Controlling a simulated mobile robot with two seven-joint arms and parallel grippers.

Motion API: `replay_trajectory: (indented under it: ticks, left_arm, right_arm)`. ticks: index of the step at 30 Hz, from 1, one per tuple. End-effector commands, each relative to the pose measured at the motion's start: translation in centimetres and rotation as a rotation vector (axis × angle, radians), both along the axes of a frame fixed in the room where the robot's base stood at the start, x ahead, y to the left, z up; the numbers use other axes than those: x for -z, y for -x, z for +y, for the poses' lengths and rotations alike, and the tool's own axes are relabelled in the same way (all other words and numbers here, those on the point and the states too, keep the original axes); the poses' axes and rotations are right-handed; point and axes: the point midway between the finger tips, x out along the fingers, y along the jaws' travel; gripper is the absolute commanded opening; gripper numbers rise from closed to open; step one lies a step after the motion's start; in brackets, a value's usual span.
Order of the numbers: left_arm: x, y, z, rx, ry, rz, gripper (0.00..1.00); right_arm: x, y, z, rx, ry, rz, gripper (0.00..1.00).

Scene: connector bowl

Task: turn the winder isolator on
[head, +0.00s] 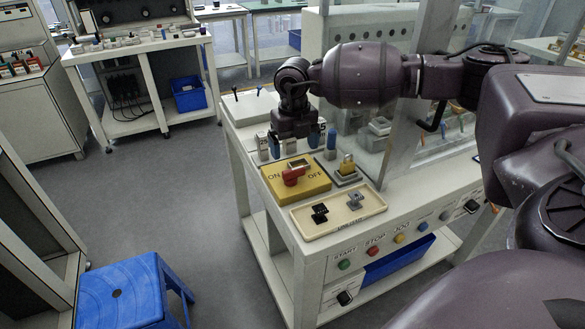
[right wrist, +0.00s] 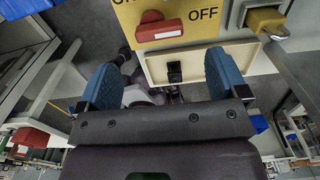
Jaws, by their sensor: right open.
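The winder isolator is a yellow box (head: 313,187) on the near-left part of the bench top, marked ON at left and OFF at right. Its red handle (head: 292,176) sits between the two words. In the right wrist view the red handle (right wrist: 159,31) lies crosswise at the top, beside the word OFF on the yellow plate (right wrist: 185,10). My right gripper (head: 303,146) is just behind the box in the head view. It is open, its blue finger pads (right wrist: 158,82) wide apart and empty, apart from the handle. My left gripper is in neither view.
A brass padlock (head: 347,164) on a grey block stands right of the box. A cream tray (head: 345,217) with black and grey parts lies in front. Several small upright blocks stand near my gripper. Coloured buttons line the bench front; a blue stool (head: 122,292) stands left.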

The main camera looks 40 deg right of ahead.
Motion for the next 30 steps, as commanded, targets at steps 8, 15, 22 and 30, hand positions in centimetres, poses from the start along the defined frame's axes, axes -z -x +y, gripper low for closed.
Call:
replay_trajectory:
  ticks: [8,15,22,30]
  left_arm:
    - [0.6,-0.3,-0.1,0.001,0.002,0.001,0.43]
    - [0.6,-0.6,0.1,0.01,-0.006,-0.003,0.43]
    - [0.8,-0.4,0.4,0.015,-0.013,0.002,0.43]
    - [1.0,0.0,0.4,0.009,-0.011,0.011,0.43]
  right_arm:
    - [4.9,0.1,0.1,-0.001,-0.001,0.006,0.92]
    - [6.7,0.0,0.1,-0.001,-0.003,0.003,0.92]
    - [6.8,0.0,0.1,-0.001,-0.002,0.001,0.92]
    - [6.8,0.0,0.1,-0.001,-0.002,0.001,0.67]
